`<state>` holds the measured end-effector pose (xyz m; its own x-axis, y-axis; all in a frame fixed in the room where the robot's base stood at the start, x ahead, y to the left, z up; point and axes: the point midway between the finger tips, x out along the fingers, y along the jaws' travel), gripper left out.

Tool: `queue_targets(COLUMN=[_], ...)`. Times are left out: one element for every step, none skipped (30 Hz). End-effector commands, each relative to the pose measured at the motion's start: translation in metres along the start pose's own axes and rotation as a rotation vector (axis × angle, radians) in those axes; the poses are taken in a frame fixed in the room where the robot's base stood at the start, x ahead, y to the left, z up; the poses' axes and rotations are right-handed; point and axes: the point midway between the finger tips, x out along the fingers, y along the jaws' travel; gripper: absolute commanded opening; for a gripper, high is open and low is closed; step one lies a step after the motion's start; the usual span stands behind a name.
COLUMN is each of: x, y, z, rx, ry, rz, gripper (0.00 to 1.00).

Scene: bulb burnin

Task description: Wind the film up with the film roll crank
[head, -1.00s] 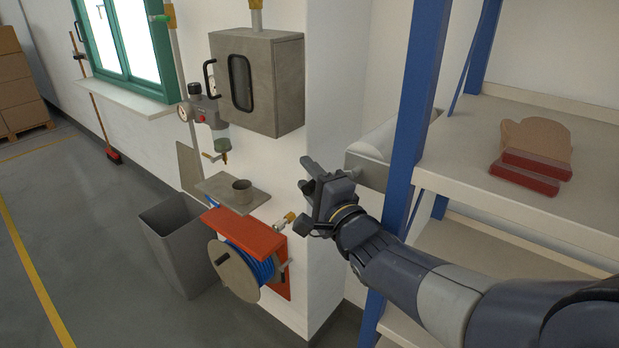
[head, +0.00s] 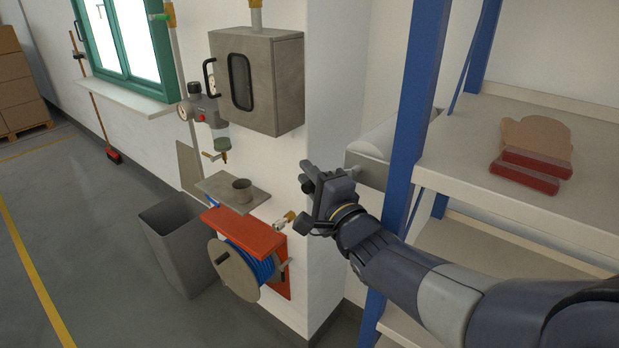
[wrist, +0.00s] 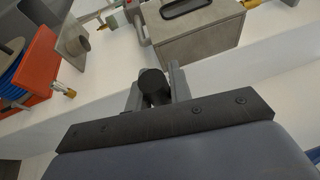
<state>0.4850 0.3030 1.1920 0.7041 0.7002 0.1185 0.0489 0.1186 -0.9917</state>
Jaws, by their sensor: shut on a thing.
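The film roll (head: 382,138) is a pale roll in a grey holder, partly hidden behind the blue post in the head view. My gripper (head: 310,180) is at the left of this holder, in front of the white wall. In the wrist view my gripper (wrist: 156,80) is shut on a dark round knob (wrist: 153,86), which sits between the two fingers and appears to be the crank's handle. The rest of the crank is hidden by my gripper and wrist. I cannot tell how far the roll is turned.
A blue post (head: 408,130) and shelf (head: 530,200) stand close to my arm on the right. A grey wall cabinet (head: 268,85), an orange hose reel (head: 245,232) and a grey bin (head: 180,240) are to the left.

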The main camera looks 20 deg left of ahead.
Motion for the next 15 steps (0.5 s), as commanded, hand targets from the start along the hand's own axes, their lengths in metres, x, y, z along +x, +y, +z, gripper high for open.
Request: queue_targets(x=[0.0002,0.0005,0.0009,0.0013,0.0016,0.002,0.0022,0.0024,0.0027,0.0029,0.003,0.0031,0.0031,0.0031,0.0031], y=[0.0016,0.0017,0.0014,0.0011,0.0005,-0.0004,-0.0012,-0.0022,-0.0036,-0.0046,-0.0055,-0.0062,-0.0064,-0.0064,-0.0063], z=[0.0,0.0,0.0001,0.0002,0.0004,0.0006,0.0007,0.0007,0.0008,0.0008,0.0009,0.0009,0.0009,0.0009,0.001], rx=[0.004,0.007,0.011,0.014,0.017,0.022,0.025,0.029,0.032,0.033,0.034,0.034,0.034,0.034,0.034], ry=[0.0,0.001,0.001,0.0,0.0,0.0,0.0,0.0,0.0,0.0,0.0,0.0,0.0,0.0,0.0], rz=[-0.01,-0.016,-0.027,-0.036,-0.045,-0.058,-0.066,-0.073,-0.079,-0.082,-0.083,-0.083,-0.082,-0.082,-0.082], gripper=[0.0,0.0,0.0,0.0,0.0,0.0,0.0,0.0,0.0,0.0,0.0,0.0,0.0,0.0,0.0])
